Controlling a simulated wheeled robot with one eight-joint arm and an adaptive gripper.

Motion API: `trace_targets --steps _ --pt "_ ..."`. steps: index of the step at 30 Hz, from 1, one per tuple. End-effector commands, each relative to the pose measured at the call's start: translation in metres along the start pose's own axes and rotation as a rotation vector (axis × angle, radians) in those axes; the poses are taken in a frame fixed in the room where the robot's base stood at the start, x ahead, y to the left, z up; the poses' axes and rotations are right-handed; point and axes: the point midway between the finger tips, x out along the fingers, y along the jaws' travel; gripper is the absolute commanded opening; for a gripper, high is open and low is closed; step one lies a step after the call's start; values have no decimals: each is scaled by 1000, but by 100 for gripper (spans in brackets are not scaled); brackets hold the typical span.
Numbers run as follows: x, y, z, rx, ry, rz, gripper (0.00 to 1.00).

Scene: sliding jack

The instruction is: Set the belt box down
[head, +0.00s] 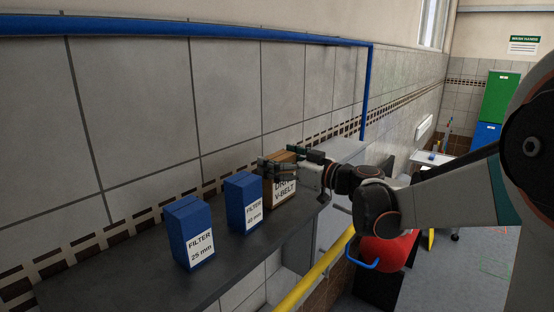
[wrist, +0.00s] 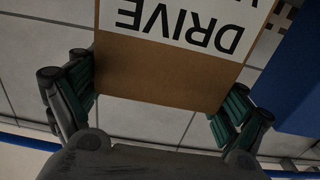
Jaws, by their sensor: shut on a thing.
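The belt box (head: 285,193) is a brown carton with a white label reading "DRIVE V-BELT", at the right part of the dark shelf (head: 130,262) in the head view. My gripper (head: 284,166) is shut on its upper part from the right, hiding part of its top. In the wrist view the box (wrist: 160,82) sits between my two fingers (wrist: 157,97), its label upside down. The box looks upright and close to the shelf top. I cannot tell whether its base touches the shelf.
Two blue filter boxes stand on the shelf to the left: "40 mm" (head: 244,203) close beside the belt box, "25 mm" (head: 190,232) farther left. A tiled wall is behind; a yellow rail (head: 315,278) runs below the front. Bare shelf lies between the filter boxes.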

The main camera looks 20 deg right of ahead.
Motion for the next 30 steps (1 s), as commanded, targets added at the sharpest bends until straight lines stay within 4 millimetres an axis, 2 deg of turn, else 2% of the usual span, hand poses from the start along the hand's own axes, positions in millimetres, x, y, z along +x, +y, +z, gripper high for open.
trace_targets --steps 9,10,11,25,30 --pt "0 0 3 0 0 0 41" --pt "0 0 2 0 0 0 98" --pt "0 0 2 0 0 0 100" --pt "0 0 -2 0 0 0 100" --pt "-24 1 0 0 0 3 100"
